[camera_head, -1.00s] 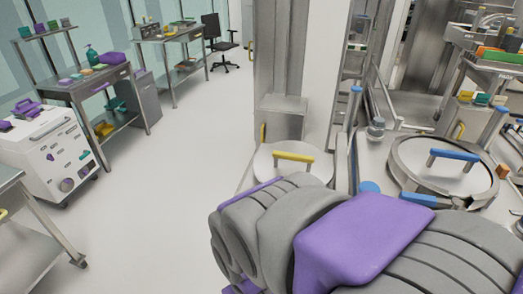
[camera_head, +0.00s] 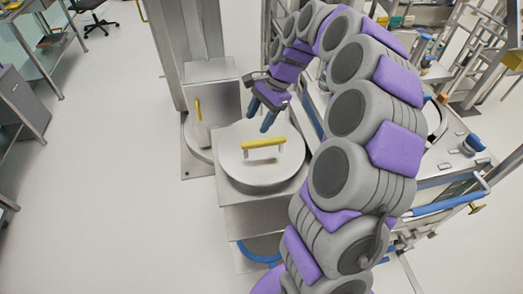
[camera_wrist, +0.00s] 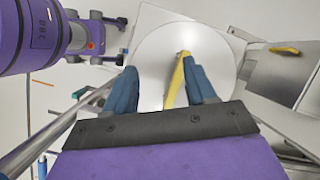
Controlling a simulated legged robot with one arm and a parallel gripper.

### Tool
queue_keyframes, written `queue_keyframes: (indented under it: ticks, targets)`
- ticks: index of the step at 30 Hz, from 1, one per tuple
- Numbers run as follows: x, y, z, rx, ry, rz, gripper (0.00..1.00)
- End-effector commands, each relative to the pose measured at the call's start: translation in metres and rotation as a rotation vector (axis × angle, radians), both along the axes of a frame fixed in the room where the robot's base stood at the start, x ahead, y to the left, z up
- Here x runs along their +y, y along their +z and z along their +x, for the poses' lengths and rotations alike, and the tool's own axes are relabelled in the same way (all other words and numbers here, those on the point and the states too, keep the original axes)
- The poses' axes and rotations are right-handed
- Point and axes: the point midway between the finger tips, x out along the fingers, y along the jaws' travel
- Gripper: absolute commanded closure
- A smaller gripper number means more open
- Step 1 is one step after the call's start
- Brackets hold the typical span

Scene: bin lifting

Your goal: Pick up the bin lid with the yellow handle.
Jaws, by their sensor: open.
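The bin lid (camera_head: 245,172) is a round, pale disc lying flat on top of a metal stand. Its yellow handle (camera_head: 263,144) is a raised bar near the middle of the lid. My gripper (camera_head: 268,118) is above the lid's far side, fingers pointing down, apart from the handle. In the wrist view the lid (camera_wrist: 152,62) lies beyond my two blue fingers (camera_wrist: 160,88), which are spread apart and empty. The yellow handle (camera_wrist: 177,78) shows between them, close to the right finger, which partly hides it. I cannot tell the height gap exactly.
A workbench with a blue rail (camera_head: 447,203) is at the right. The floor at left (camera_head: 100,190) is clear.

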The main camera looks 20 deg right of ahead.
Motion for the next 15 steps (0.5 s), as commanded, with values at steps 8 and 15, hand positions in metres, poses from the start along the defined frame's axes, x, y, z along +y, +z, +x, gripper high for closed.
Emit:
queue_keyframes:
  ticks: [8, 15]
  targets:
    - [-0.073, -0.027, 0.043, 0.105, -0.379, 0.019, 0.45]
    - [-0.084, -0.044, 0.047, 0.134, -0.470, 0.018, 0.45]
